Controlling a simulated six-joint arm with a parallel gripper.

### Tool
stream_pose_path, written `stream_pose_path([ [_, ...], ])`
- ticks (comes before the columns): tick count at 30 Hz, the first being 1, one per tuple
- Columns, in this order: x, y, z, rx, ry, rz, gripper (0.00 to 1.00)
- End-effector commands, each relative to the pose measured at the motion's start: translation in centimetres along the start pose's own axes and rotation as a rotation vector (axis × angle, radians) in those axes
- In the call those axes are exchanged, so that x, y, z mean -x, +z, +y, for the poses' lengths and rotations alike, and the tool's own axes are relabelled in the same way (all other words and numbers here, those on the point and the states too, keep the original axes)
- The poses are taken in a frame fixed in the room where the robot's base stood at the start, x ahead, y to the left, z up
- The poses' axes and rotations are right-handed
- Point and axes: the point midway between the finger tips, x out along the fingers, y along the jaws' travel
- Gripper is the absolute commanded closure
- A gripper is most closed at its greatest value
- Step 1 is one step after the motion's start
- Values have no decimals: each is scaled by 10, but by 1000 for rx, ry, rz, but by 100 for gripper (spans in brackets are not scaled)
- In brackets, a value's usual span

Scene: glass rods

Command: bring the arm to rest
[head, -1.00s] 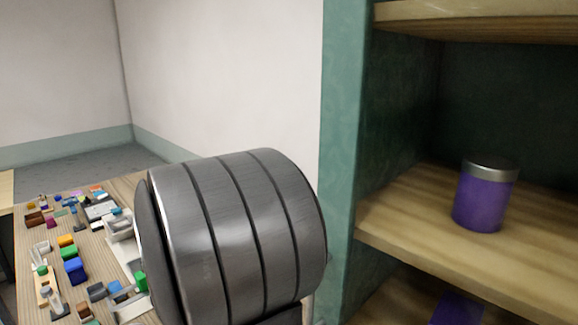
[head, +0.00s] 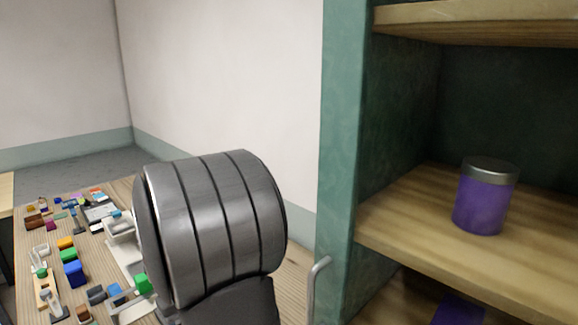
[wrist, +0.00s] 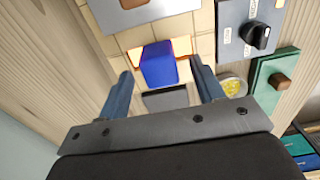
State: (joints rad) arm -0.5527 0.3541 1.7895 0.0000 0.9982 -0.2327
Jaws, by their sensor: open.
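My gripper (wrist: 165,88) shows in the wrist view with its two blue-grey fingers spread wide apart. It is open, and nothing is held between the fingers. A blue block (wrist: 159,65) lies beyond the fingertips, in line with the gap; I cannot tell how far off it is. In the head view my grey ribbed arm link stands in front of the table, and the gripper itself does not show there.
A wooden table (head: 297,282) carries several small coloured blocks and fixtures at the left. A green shelf unit (head: 340,150) stands at the right, with a purple jar (head: 482,200) on its middle board. The wrist view shows a dark knob (wrist: 258,36) and a yellow dish (wrist: 232,86).

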Motion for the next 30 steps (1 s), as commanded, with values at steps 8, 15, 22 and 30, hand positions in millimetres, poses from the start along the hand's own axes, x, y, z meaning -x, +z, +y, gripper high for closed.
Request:
stream_pose_path([
  [8,-7,-1,0,0,2,7,39],
  [15,35,-11,-3,-4,1,3,39],
  [22,63,-45,-17,-25,0,3,39],
  [30,99,-81,-37,-50,0,3,39],
])
